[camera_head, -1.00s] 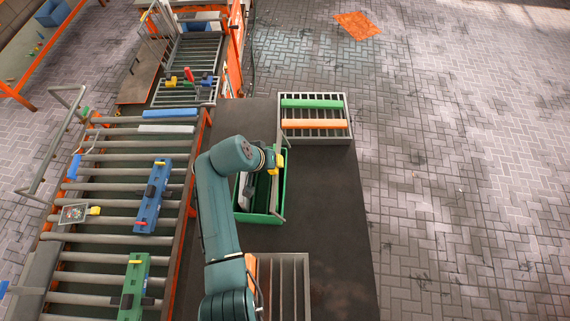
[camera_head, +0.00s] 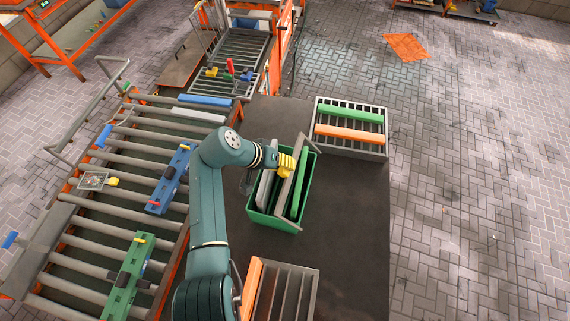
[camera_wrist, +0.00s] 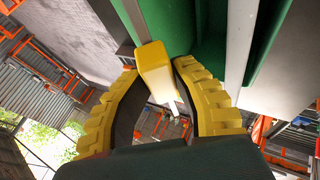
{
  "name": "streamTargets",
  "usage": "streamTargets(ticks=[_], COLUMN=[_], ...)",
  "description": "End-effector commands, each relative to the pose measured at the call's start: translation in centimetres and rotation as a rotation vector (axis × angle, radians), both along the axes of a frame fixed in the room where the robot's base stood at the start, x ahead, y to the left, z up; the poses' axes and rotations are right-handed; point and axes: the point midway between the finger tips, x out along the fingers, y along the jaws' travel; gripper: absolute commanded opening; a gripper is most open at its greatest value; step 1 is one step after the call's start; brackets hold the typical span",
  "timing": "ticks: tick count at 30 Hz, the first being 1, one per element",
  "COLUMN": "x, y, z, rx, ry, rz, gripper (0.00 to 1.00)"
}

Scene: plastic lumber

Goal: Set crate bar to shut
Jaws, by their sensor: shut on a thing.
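The green crate (camera_head: 262,217) stands on the dark table, with a grey piece and a green piece of lumber standing inside it. The grey crate bar (camera_head: 290,178) runs lengthwise above the crate's open top, between the two pieces. My gripper (camera_head: 286,165) is at the bar, over the crate. In the wrist view, my gripper's yellow fingers (camera_wrist: 158,72) are shut on the yellow grip (camera_wrist: 153,62) of the bar. The crate's green wall (camera_wrist: 212,22) shows beyond it. The bar's lower end and pivot are unclear.
A grey rack (camera_head: 350,150) with green (camera_head: 350,113) and orange (camera_head: 349,134) planks stands behind the crate, to the right. Another rack (camera_head: 285,290) is in front. A roller conveyor (camera_head: 85,235) lies left. The table's right side (camera_head: 355,220) is clear.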

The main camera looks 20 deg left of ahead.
Motion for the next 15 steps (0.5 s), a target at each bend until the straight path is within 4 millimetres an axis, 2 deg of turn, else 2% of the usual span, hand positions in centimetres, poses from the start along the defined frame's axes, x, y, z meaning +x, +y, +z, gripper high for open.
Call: streamTargets(ticks=[5,6,9,10,15], x=[-0.09,-0.09,-0.08,-0.07,-0.02], y=[-0.06,-0.06,-0.05,-0.05,-0.02], z=[-0.26,-0.26,-0.21,-0.19,-0.08], rx=[0.001,0.001,0.001,0.001,0.001], ry=[0.004,0.004,0.003,0.003,0.001], rz=[-0.001,-0.001,-0.001,-0.001,0.000], gripper=[0.00,0.32,0.51,0.53,0.53])
